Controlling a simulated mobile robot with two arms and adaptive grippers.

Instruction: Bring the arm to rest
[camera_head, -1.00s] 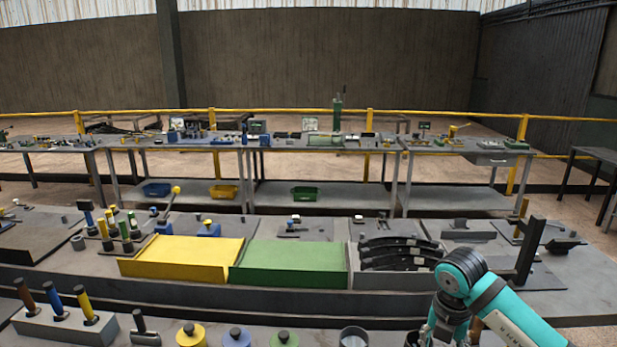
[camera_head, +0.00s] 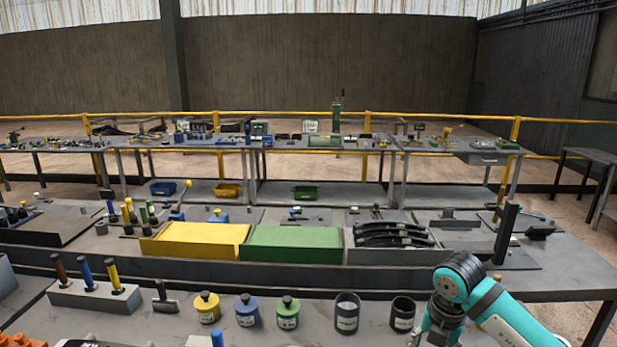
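My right arm (camera_head: 466,284), teal with dark joint covers, comes in at the lower right corner and bends down over the near bench. Its gripper is out of view below the bottom edge of the picture. My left arm and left gripper are not in view. The near bench (camera_head: 375,318) lies below and beside my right arm. A dark cup (camera_head: 402,313) stands just left of the arm, with a grey cup (camera_head: 346,312) beside it.
Yellow, blue and green weights (camera_head: 247,310) stand on the near bench. A block with coloured handles (camera_head: 95,296) is at left. Behind are a yellow tray (camera_head: 195,240), a green tray (camera_head: 290,246) and a rack of dark curved parts (camera_head: 393,234). A dark post (camera_head: 506,232) stands at right.

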